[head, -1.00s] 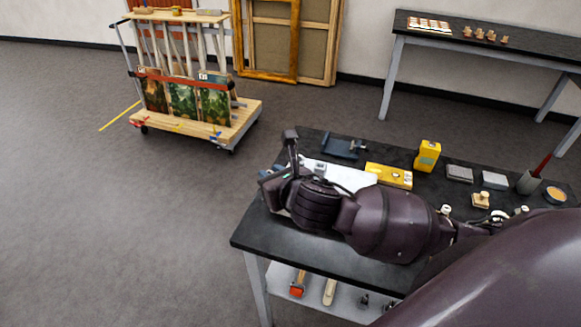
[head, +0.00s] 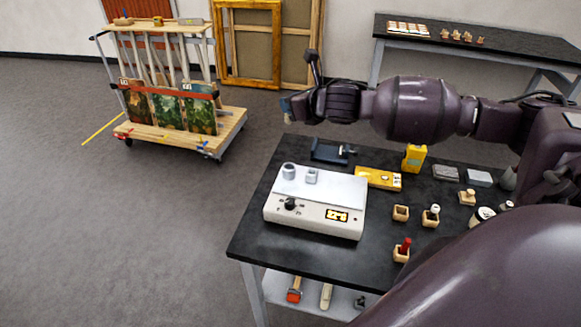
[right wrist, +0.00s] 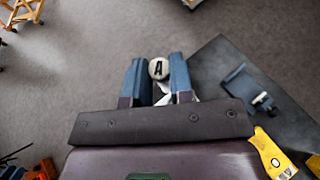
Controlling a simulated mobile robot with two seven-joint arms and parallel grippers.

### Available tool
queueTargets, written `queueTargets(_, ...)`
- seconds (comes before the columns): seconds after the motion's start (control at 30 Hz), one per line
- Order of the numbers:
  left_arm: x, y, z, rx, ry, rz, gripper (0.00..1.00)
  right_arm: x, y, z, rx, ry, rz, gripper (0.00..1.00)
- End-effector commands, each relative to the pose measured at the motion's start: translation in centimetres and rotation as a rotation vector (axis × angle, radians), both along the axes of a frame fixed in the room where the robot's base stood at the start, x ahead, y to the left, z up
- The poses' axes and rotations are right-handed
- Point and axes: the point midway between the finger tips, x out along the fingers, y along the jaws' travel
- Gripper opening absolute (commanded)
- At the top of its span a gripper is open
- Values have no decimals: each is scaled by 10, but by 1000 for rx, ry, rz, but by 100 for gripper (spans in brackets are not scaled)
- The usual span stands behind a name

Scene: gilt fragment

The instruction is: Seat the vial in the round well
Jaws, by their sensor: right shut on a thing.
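My right gripper (head: 288,106) is raised above the far left part of the black table in the head view. In the right wrist view its two blue fingers (right wrist: 157,78) are shut on a vial, whose round white cap marked "A" (right wrist: 158,69) shows between them. The vial's body is hidden. A white device (head: 316,215) with a dark knob and a lit display stands on the table. On its back left are a round grey holder (head: 288,171), which looks like the round well, and a squarer one (head: 311,176). The gripper is well above them. My left gripper is out of view.
Wooden blocks stand right of the device: one apparently empty (head: 400,213), one with a white-topped piece (head: 432,216), one with a red-topped piece (head: 402,251). A yellow case (head: 378,179), a yellow box (head: 414,158) and a dark blue tool (head: 332,151) lie behind.

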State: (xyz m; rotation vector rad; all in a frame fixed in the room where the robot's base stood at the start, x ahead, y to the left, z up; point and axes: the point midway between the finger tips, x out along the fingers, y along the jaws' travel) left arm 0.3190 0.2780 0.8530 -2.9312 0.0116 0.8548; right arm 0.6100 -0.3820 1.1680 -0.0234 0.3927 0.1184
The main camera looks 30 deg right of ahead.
Motion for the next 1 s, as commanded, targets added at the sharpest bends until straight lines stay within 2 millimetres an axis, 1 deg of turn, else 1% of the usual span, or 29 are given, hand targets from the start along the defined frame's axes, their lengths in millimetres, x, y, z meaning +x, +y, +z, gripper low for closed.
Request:
queueTargets(0.03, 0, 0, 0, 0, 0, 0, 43, -1, 1, -14, 5, 7, -2, 0)
queueTargets(0.1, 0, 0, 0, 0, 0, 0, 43, -1, 1, -30, 5, 7, -2, 0)
queueTargets(0.5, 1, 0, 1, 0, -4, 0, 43, -1, 1, -115, 5, 5, -3, 0)
queueTargets(0.6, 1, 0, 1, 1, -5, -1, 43, -1, 1, -130, 3, 3, -3, 0)
queueTargets(0.7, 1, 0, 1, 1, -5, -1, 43, -1, 1, -140, 1, 1, -2, 0)
queueTargets(0.87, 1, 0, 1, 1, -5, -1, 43, -1, 0, -148, 0, 2, -1, 0)
queueTargets(1.0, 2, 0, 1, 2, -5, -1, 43, 0, 0, -162, 2, 2, -2, 0)
